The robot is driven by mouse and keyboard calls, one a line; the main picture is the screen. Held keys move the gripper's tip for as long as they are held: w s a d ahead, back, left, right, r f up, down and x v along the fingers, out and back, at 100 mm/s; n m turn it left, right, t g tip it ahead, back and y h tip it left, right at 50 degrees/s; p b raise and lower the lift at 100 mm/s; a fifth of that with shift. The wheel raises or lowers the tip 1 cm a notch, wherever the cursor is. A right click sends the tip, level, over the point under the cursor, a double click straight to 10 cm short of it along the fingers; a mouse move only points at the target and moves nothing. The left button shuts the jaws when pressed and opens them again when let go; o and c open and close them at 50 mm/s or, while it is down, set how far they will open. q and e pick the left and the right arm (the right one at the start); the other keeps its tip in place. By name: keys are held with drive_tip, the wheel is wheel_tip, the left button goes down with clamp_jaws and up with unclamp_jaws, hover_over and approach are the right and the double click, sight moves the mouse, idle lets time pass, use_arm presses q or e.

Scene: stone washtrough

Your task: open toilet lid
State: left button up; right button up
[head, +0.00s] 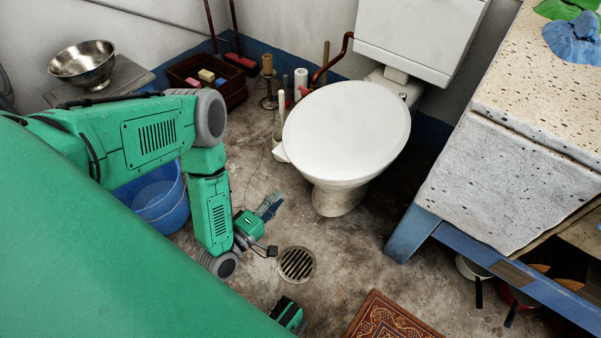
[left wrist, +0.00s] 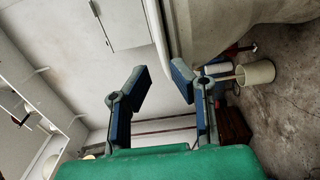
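The toilet (head: 335,198) stands at the back wall, its white lid (head: 347,130) lying down flat over the bowl. The white cistern (head: 418,35) is behind it. My left gripper (head: 270,205) is low, in front and to the left of the bowl, apart from the lid. In the left wrist view its two fingers (left wrist: 161,82) are spread with nothing between them, and the pale toilet bowl (left wrist: 215,25) is close beside them. A green part of mine, perhaps of the right gripper (head: 289,314), shows at the bottom edge; its fingers cannot be made out.
The stone washtrough (head: 510,185) on a blue frame stands at the right. A blue bucket (head: 160,197) is behind my left arm. Candles and a dark crate (head: 207,80) are left of the toilet. A floor drain (head: 297,264) and patterned rug (head: 390,318) lie in front.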

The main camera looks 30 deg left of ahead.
use_arm(q)
drive_tip(key=w+b, duration=0.1)
drive_tip(key=w, duration=0.3)
drive_tip(key=w+b, duration=0.1)
drive_tip(key=w, duration=0.3)
drive_tip(key=w+d+b, duration=0.1)
drive_tip(key=w, duration=0.3)
drive_tip(key=shift+s+a+f, duration=0.1)
drive_tip(key=shift+a+f, duration=0.05)
drive_tip(key=shift+a, duration=0.1)
clamp_jaws()
drive_tip(key=shift+a, duration=0.3)
use_arm(e)
wheel_tip(320, 180, down, 3)
drive_tip(key=shift+f, duration=0.2)
